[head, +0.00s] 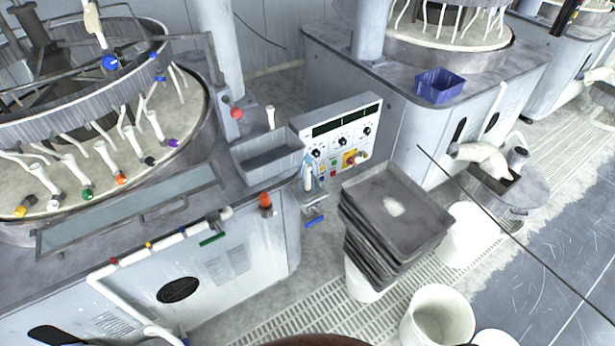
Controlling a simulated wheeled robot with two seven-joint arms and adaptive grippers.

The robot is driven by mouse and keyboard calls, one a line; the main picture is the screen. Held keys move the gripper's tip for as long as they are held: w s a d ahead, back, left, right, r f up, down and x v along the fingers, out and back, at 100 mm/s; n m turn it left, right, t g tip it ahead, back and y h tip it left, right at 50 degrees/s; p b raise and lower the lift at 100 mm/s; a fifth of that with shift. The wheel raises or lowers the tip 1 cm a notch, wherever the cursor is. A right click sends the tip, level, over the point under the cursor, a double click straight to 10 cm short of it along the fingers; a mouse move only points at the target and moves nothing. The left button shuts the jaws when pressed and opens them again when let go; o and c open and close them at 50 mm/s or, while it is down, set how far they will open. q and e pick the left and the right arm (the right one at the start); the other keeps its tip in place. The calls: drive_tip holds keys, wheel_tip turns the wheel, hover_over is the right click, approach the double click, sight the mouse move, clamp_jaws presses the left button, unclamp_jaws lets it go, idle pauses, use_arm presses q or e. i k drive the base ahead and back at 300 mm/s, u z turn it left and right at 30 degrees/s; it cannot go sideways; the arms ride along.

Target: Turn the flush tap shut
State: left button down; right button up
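Neither of my grippers shows in the head view. Several small taps sit along a white pipe (135,259) on the front of the left machine. Their handles are red, yellow and blue, and a longer green lever (212,239) lies at the pipe's right end. A blue lever (314,222) shows below the control panel (338,140), near a small bottle-like part (308,178). No label tells me which of these is the flush tap. I cannot tell whether any of them is open or shut.
The left machine (230,265) carries a round platen and a grey tray (268,158). Stacked dark trays (370,185) stand right of the control panel. White buckets (437,318) stand on the floor grating (285,322). A thin dark cable crosses at right.

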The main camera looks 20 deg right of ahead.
sight(314, 222)
drive_tip(key=u, duration=0.25)
drive_tip(key=k, duration=0.4)
drive_tip(key=z, duration=0.9)
drive_tip(key=i, duration=0.65)
